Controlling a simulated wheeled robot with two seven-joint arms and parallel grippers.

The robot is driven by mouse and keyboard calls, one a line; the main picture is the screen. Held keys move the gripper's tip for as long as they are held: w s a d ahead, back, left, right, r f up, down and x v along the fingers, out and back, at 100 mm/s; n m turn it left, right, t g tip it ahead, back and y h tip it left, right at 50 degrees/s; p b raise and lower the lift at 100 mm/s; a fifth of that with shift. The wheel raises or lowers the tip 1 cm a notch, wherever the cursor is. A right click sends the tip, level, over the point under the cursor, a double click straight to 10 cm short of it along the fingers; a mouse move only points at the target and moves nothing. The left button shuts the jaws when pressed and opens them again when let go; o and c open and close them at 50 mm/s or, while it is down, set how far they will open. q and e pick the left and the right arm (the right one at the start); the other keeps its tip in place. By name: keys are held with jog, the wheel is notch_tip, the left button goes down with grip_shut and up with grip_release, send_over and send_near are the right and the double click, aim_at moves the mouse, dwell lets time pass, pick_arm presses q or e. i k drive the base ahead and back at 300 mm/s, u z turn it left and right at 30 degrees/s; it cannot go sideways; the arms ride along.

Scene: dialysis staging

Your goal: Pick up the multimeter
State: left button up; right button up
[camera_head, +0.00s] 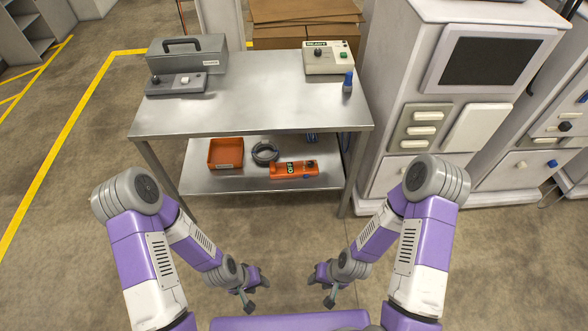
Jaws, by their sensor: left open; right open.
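An orange device (293,169) with a dark display reading OFF and a dark knob lies on the lower shelf of the metal table; it looks most like the multimeter, though no name on it is readable. My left gripper (257,292) is open and empty, low in front of the table. My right gripper (321,290) is open and empty, to the right of the left one. Both are well apart from the table and the device.
The metal table (250,105) holds a grey case (205,62), a grey knobbed box (176,84), a white READY box (328,62) and a blue bottle (348,83). An orange bin (225,153) and grey coil (265,153) share the lower shelf. A white machine (435,75) stands right.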

aim_at(292, 169)
jog(key=u, duration=0.15)
jog(key=i, duration=1.25)
jog(key=u, duration=0.3)
